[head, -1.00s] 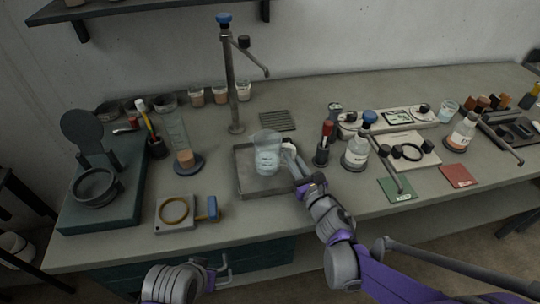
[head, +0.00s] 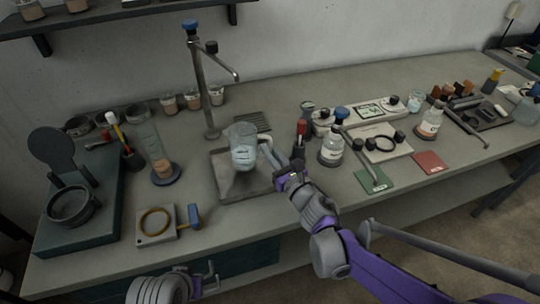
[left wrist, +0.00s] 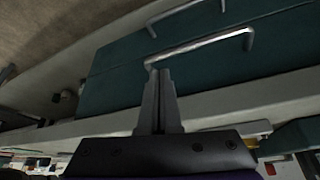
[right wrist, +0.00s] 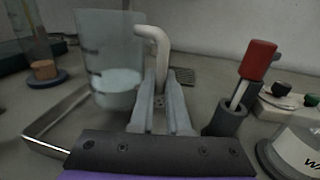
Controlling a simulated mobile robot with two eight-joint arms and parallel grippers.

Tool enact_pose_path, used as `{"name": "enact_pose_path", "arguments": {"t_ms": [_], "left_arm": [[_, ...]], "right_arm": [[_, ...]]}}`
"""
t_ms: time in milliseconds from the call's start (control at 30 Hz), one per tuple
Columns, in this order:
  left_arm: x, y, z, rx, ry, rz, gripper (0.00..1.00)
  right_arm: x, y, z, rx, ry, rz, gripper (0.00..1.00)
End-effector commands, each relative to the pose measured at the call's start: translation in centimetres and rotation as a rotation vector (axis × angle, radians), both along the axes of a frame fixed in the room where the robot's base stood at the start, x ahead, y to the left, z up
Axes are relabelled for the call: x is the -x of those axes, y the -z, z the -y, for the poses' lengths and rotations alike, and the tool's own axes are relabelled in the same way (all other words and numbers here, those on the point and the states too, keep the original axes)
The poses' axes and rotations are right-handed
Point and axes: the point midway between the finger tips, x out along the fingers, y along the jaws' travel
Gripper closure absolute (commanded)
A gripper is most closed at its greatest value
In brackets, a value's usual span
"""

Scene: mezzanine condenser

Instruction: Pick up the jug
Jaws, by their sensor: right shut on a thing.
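The jug (head: 243,150) is a clear measuring vessel with markings and pale liquid. It is upright over the grey metal tray (head: 224,188) and appears slightly raised from it. In the right wrist view the jug (right wrist: 108,62) stands left of my fingers, with its pale handle (right wrist: 158,48) running down between them. My right gripper (right wrist: 167,105) is shut on that handle; it also shows in the head view (head: 281,168). My left gripper (left wrist: 160,88) has its fingers together, empty, below the bench front near a drawer handle (left wrist: 200,45).
A holder with a red-capped tool (right wrist: 256,62) stands close right of my right gripper. Nearby are a blue-topped bottle (head: 332,148) and a tall tap post (head: 203,90). A measuring cylinder (head: 154,150) and a ring fixture (head: 156,223) lie to the left.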

Motion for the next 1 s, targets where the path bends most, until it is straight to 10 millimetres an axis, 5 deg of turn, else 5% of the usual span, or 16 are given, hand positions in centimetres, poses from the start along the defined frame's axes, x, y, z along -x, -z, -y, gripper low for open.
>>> {"name": "enact_pose_path", "arguments": {"t_ms": [667,1000], "left_arm": [[-0.2,-1.3,0.0,0.000,0.000,0.004,1.00],[-0.7,-4.0,0.0,0.000,0.000,0.014,1.00]], "right_arm": [[0.0,-5.8,0.0,0.000,0.000,0.001,1.00],[0.0,-9.3,0.0,-0.001,0.000,0.002,1.00]]}}
